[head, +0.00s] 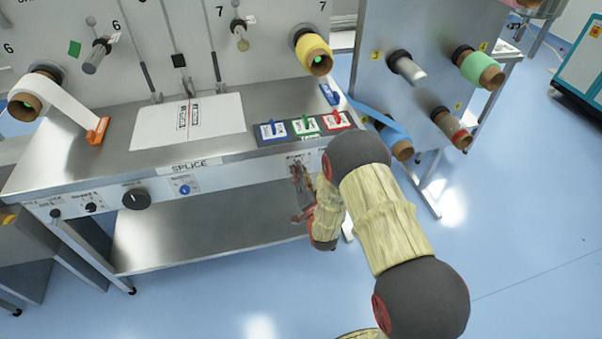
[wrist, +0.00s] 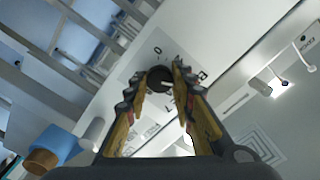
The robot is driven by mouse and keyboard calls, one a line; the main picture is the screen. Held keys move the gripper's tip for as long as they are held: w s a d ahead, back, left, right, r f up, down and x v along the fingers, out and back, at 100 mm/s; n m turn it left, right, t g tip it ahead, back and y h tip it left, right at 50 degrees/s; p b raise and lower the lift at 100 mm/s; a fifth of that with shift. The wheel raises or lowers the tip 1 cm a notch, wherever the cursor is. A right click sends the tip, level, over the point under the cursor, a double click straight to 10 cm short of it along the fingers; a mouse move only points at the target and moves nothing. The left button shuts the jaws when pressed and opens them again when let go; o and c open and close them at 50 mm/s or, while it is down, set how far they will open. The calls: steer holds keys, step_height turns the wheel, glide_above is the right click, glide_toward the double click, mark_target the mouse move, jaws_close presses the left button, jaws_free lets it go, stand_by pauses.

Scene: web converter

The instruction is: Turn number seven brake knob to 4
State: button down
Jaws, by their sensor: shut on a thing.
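My gripper (head: 301,192) is at the right end of the splice table's front panel. In the wrist view, its two yellow-and-black fingers (wrist: 158,76) are closed on a small round black knob (wrist: 160,79). The knob sits on a light label plate with markings around it, too small to read surely. A pale pointer line shows on the knob's face, but I cannot tell its setting. In the head view, my gripper hides the knob; part of its label plate (head: 300,160) shows above the fingers.
The splice table (head: 188,165) has another black knob (head: 136,199) farther left on its front. Blue, green and red switches (head: 306,124) sit above my gripper. A roll stand (head: 420,95) stands right. Open blue floor (head: 530,200) lies on the right.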

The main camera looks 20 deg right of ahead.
stand_by(0.3)
steer(key=c, duration=1.6)
jaws_free()
steer(key=shift+o, duration=0.5)
steer(key=s, duration=1.2)
